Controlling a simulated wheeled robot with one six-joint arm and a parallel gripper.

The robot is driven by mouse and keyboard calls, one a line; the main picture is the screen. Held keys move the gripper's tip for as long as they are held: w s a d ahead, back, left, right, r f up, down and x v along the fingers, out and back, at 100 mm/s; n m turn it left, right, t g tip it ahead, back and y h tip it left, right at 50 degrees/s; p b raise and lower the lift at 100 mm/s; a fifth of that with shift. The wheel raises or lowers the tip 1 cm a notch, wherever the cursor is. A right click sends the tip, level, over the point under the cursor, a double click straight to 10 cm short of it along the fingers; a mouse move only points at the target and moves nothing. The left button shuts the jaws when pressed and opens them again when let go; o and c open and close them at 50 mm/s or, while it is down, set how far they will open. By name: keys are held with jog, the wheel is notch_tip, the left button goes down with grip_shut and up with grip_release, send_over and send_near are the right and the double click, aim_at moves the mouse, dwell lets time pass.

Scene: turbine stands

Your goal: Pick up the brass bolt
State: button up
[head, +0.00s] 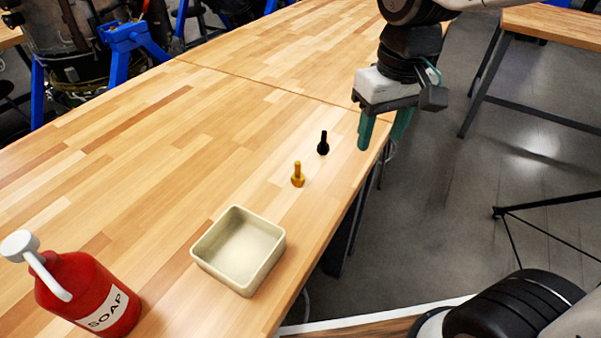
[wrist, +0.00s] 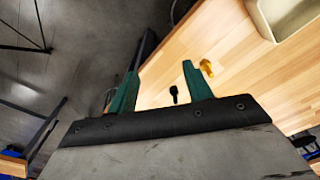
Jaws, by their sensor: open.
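The brass bolt (head: 298,175) stands upright on its head on the wooden table, with its shank pointing up. In the wrist view the brass bolt (wrist: 207,68) shows just outside the right finger. My gripper (head: 381,142) is open and empty, above the table's right edge, up and to the right of the bolt. In the wrist view my gripper (wrist: 157,82) has its two green fingers spread apart. A black bolt (head: 323,143) stands close behind the brass one. The black bolt (wrist: 174,95) appears between the fingers in the wrist view, apart from them.
A cream square tray (head: 272,269) stands empty on the table, nearer than the bolts. A red soap bottle (head: 88,290) with a white pump stands at front left. The wooden table (head: 130,150) is clear left of the bolts. Its right edge drops to grey floor.

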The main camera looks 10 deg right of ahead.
aim_at(298, 163)
jog(key=w+a+f+n, duration=0.1)
jog(key=w+a+f, duration=0.25)
jog(key=a, duration=0.25)
jog(key=w+a+f+n, duration=0.2)
jog(key=w+a+f, duration=0.15)
jog(key=a, duration=0.25)
jog(key=shift+g, duration=0.3)
jog(key=f, duration=0.6)
jog(key=shift+w+a+f, duration=0.15)
jog(key=shift+w+a, duration=0.05)
jog(key=shift+a, duration=0.15)
jog(key=shift+f, duration=0.55)
grip_shut()
